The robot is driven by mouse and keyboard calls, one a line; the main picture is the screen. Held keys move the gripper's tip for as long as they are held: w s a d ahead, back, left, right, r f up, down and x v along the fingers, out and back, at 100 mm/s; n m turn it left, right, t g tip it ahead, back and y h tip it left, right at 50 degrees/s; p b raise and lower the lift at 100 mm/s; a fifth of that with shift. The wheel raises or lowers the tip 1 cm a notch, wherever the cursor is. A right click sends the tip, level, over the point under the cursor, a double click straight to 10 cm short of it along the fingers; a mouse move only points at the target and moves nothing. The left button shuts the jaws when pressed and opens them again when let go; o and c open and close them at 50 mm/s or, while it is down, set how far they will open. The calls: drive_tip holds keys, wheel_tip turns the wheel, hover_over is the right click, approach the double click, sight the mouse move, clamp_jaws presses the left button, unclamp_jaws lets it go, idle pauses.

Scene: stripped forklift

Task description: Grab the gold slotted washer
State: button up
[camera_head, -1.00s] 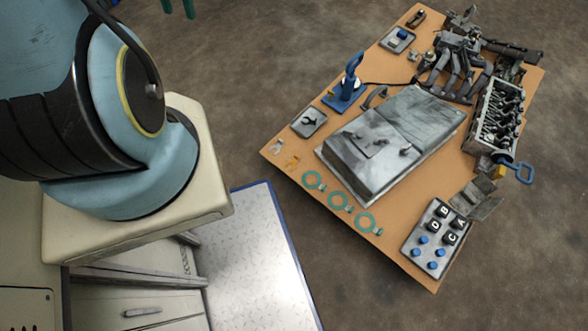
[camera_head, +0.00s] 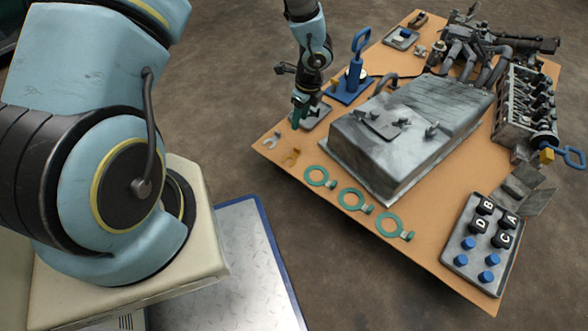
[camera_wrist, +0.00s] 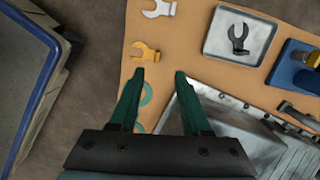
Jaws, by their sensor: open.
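The gold slotted washer (camera_head: 291,157) lies flat near the left edge of the orange-brown board, and it also shows in the wrist view (camera_wrist: 146,52). A silver slotted washer (camera_head: 271,141) lies beside it, also in the wrist view (camera_wrist: 160,9). My gripper (camera_head: 298,113) is above the board's left part. In the wrist view its green fingers (camera_wrist: 160,75) are apart with nothing between them. The gold washer appears just beyond the left fingertip, apart from it.
A metal tray (camera_wrist: 211,46) holds a dark slotted washer (camera_wrist: 238,38). A blue-based tool (camera_head: 352,85) stands near my gripper. A large grey metal cover (camera_head: 380,165) fills the middle. Green rings (camera_head: 351,199) lie along the front edge.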

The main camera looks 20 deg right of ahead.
wheel_tip(320, 180, down, 3)
drive_tip(key=d, duration=0.1)
drive_tip(key=b, duration=0.3)
hover_over(297, 148)
drive_tip(key=d, duration=0.1)
drive_tip(key=shift+m, duration=0.4)
drive_tip(key=f, duration=0.4)
drive_tip(key=shift+s+d+f, duration=0.15)
drive_tip(key=shift+s+f, duration=0.1)
drive_tip(key=shift+f, duration=0.15)
drive_tip(key=f+b, duration=0.1)
drive_tip(key=f, duration=0.1)
drive_tip(key=a+f+b, duration=0.1)
drive_tip(key=f, duration=0.2)
drive_tip(key=shift+w, duration=0.2)
clamp_jaws()
